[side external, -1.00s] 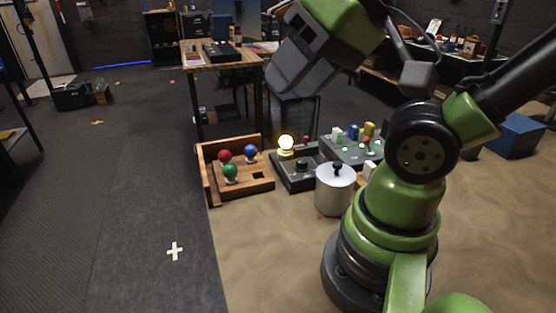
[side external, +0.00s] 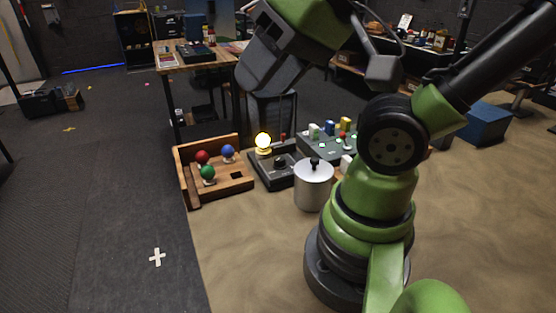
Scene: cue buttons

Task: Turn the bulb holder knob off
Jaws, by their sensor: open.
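The bulb holder (side external: 262,178) is a dark box on the sandy mat. My gripper (side external: 270,128) is open and points down, above and apparently behind the bulb holder. It looks empty and apart from the knob, though depth is hard to judge.
A wooden tray (side external: 240,187) with red, green and blue balls stands left of the holder. A silver lidded pot (side external: 313,188) stands close at its right front. A grey button panel (side external: 315,147) lies behind the pot. The mat in front is clear.

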